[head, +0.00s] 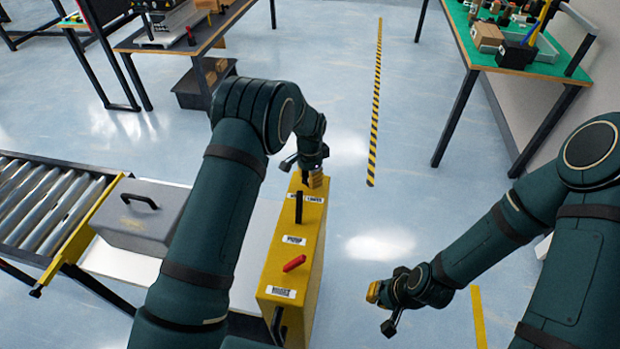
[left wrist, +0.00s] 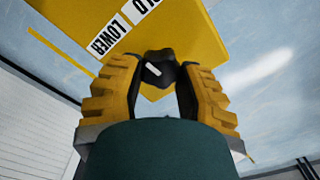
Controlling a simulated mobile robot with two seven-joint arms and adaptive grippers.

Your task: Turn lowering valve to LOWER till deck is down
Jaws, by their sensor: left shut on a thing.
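The yellow control box (head: 312,250) stands in the middle of the head view. My left gripper (head: 314,180) is at its far end. In the left wrist view, my left gripper (left wrist: 163,82) has its yellow fingers on both sides of the black lowering valve handle (left wrist: 158,64) and is shut on it. Labels with LOWER (left wrist: 103,38) and part of HOLD lie beside the handle. The handle's exact angle is hard to tell. A pale flat deck (head: 120,262) lies left of the box. My right gripper (head: 374,292) hangs over the floor, away from the box; its finger opening is unclear.
A grey case (head: 145,215) with a black handle sits on the deck, beside a roller conveyor (head: 40,205). The box also bears a black lever (head: 299,207) and a red lever (head: 294,263). Tables stand at the back; the floor between them is clear.

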